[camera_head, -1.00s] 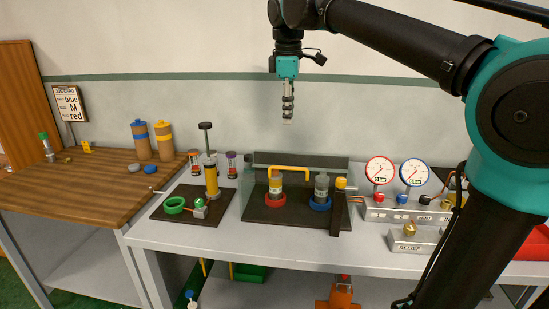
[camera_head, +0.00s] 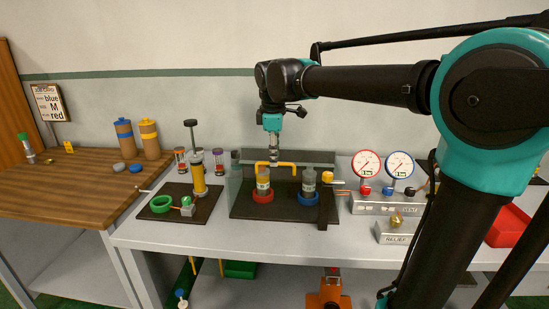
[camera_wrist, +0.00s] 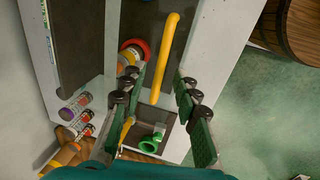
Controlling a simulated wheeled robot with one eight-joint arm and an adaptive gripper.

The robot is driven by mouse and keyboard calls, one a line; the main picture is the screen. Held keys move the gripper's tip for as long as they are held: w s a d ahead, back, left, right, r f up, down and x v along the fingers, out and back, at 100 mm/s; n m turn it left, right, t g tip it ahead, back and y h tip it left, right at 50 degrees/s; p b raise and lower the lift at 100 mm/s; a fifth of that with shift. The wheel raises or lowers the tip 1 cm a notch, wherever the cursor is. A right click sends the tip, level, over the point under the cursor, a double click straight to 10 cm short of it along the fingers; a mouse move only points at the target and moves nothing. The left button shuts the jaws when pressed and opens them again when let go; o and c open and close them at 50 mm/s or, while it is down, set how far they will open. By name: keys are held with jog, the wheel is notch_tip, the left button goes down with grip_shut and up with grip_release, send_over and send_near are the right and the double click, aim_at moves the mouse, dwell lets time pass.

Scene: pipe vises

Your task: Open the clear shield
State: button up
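The clear shield (camera_head: 236,178) is hard to make out in the head view; a pale see-through edge shows at the left end of the dark vise station (camera_head: 240,212). A yellow bar handle (camera_head: 288,164) spans above the station, over the bottles. My gripper (camera_head: 274,162) points down at this handle, near its middle. In the wrist view the open fingers (camera_wrist: 160,95) stand on either side of the yellow handle (camera_wrist: 168,55), with space between handle and fingers. Contact is not visible.
A bottle in a red ring (camera_head: 263,197) and one in a blue ring (camera_head: 308,198) stand on the station. A pump on a dark mat (camera_head: 180,213) is to the left. Two gauges (camera_head: 366,163) stand to the right. A grey wall is close behind.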

jog(key=shift+w+f, duration=0.1)
jog(key=shift+f, duration=0.55)
grip_shut()
